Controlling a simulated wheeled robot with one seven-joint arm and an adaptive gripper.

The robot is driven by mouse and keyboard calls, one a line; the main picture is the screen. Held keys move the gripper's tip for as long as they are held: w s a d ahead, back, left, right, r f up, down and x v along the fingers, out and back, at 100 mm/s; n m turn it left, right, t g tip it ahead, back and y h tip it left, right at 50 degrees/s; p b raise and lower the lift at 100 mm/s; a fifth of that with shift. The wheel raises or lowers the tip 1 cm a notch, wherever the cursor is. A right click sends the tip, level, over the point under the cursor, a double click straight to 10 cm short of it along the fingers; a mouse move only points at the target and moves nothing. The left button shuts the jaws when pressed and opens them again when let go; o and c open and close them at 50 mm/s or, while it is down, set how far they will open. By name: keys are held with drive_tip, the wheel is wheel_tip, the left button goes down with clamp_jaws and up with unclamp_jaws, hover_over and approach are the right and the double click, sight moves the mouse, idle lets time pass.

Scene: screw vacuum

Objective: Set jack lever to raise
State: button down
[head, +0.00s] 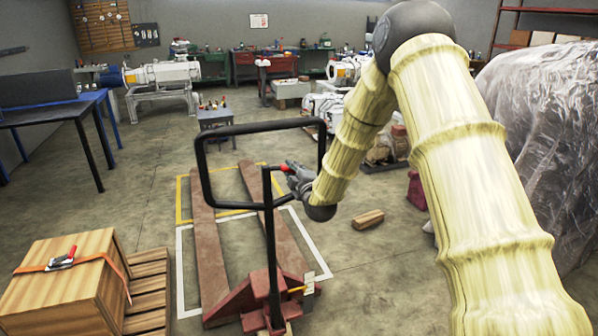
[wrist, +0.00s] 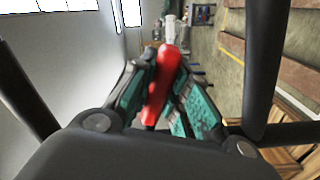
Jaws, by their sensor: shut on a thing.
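A dark red pallet jack (head: 262,292) stands in the lower middle of the head view, with a black upright post and a black loop handle (head: 202,170). The red jack lever (head: 272,168) is at the handle, partly hidden by my gripper (head: 289,172). In the wrist view, my gripper (wrist: 163,88) is shut on the red lever (wrist: 166,72), which stands between the teal finger pads. The black bars of the handle (wrist: 266,60) pass on both sides of my gripper. The lever's exact setting is hard to tell.
Two brown forks (head: 208,240) lie on the floor over yellow and white marked outlines. A strapped wooden crate (head: 68,285) on a pallet stands at lower left. A wood block (head: 367,219) lies to the right. A plastic-wrapped bulk (head: 545,140) fills the far right.

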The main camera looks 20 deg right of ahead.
drive_tip(key=c, duration=1.4)
unclamp_jaws()
drive_tip(key=shift+o, duration=0.2)
drive_tip(key=shift+s, duration=0.1)
drive_tip(key=s, duration=1.1)
drive_tip(key=shift+s+a, duration=0.4)
drive_tip(key=shift+a, duration=0.05)
drive_tip(key=shift+f, duration=0.1)
